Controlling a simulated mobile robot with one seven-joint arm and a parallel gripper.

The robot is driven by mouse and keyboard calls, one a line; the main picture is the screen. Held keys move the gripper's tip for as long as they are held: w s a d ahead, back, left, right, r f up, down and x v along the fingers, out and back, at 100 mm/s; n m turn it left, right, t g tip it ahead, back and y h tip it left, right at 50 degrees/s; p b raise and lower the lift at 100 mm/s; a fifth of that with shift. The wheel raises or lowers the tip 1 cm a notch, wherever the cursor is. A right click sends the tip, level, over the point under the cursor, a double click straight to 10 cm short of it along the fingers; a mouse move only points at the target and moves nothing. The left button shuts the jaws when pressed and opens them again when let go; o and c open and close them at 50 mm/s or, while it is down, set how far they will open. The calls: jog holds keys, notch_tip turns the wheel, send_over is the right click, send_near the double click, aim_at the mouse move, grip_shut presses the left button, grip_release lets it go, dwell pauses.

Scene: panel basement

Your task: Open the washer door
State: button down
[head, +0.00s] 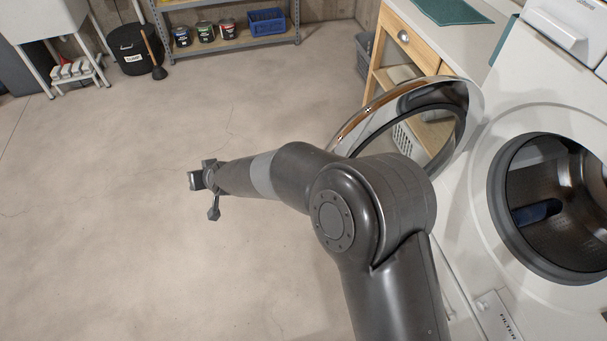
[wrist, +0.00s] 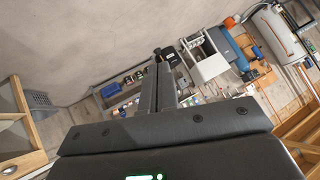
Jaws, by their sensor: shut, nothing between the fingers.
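The white washer (head: 470,215) stands at the right in the head view. Its round door (head: 472,95), with a shiny rim and dark glass, is swung wide open to the left. The drum opening (head: 560,205) is exposed, with a dark seal and a metal drum inside. My gripper (head: 200,188) is left of the door, over the bare floor, apart from the washer. Its fingers also show in the wrist view (wrist: 157,90), close together with nothing between them. My arm hides the lower part of the door.
A wooden cabinet (head: 420,45) with a drawer stands behind the door. A metal shelf (head: 235,40) with cans and a blue basket (head: 266,21) is at the back. A black bucket (head: 132,48) and plunger (head: 154,55) stand back left. The floor at left is clear.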

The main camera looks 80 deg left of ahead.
jog(key=w+d+r+m+t+y, duration=0.35)
jog(key=w+d+t, duration=0.45)
jog(key=d, duration=0.4)
jog(key=w+d+r+m+t+y, duration=0.3)
jog(key=w+d+t+y, duration=0.15)
jog(key=w+d, duration=0.7)
jog(key=x, duration=1.3)
jog(key=shift+t, duration=0.35)
jog(key=shift+a+r, duration=0.1)
jog(key=shift+a, duration=0.1)
jog(key=w+a+m+t+h, duration=0.1)
jog(key=w+a+t, duration=0.1)
jog(key=a, duration=1.1)
jog(key=w+a+m+t+h, duration=0.1)
jog(key=w+a+m+t, duration=0.1)
jog(key=a, duration=1.1)
jog(key=shift+w+a+h, duration=0.3)
jog(key=shift+w, duration=0.5)
jog(key=shift+s, duration=0.1)
